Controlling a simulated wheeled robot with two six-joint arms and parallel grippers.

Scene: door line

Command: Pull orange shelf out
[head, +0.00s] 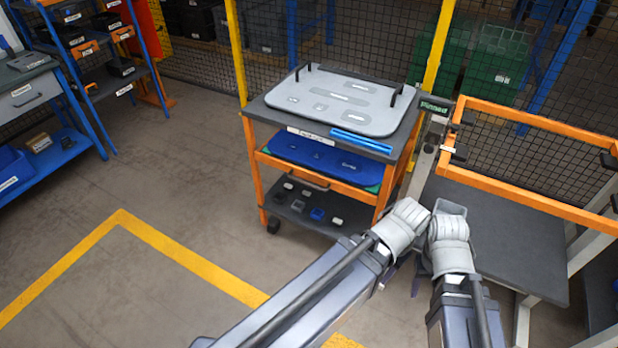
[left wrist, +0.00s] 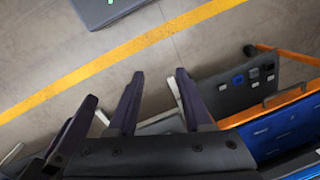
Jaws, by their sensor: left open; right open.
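An orange-framed cart stands at the centre of the head view. Its orange shelf (head: 318,179) is the middle tier, with a front rail, a handle (head: 308,178) and a blue board (head: 312,153) on it. The rail also shows at the right of the left wrist view (left wrist: 270,109), with the handle (left wrist: 284,95) and the board. My left gripper (left wrist: 157,88) is open and empty, to the left of the rail and apart from it. My right gripper (head: 418,280) is open, right of the cart in the head view; its fingers are partly hidden by the wrists.
The cart's top (head: 273,120) bears a grey panel (head: 345,100); its dark bottom shelf (head: 282,208) holds several small parts. An orange-railed bench (head: 510,240) stands close at right. A blue rack (head: 90,110) is at left. The floor (head: 170,200) before the cart's left side is clear.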

